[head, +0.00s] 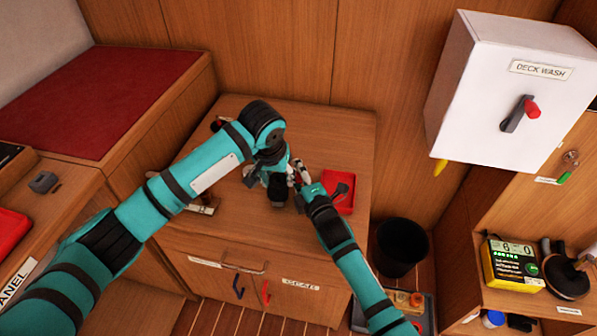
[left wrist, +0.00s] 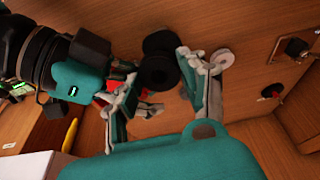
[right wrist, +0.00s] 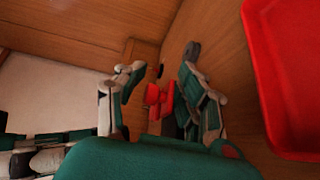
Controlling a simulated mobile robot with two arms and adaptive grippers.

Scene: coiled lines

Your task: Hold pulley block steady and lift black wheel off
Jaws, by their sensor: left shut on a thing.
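My left gripper (head: 275,182) is over the bench. In the left wrist view its fingers (left wrist: 165,85) are on either side of a black wheel (left wrist: 160,73), gripping it. A second dark disc shows just beyond; I cannot tell whether it is another part or a shadow. My right gripper (head: 302,190) is close beside the left one. In the right wrist view its fingers (right wrist: 160,88) stand apart, with a small red piece (right wrist: 157,100) in view between them, apparently not touched. The pulley block is not clearly recognisable; the grippers crowd and hide this spot.
A red tray (head: 349,205) with a dark item is right of the grippers on the wooden bench (head: 330,125). A small black and red item (head: 217,124) lies at the back left. A dark bin (head: 402,245) stands right of the bench. A white cabinet (head: 500,95) hangs at the upper right.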

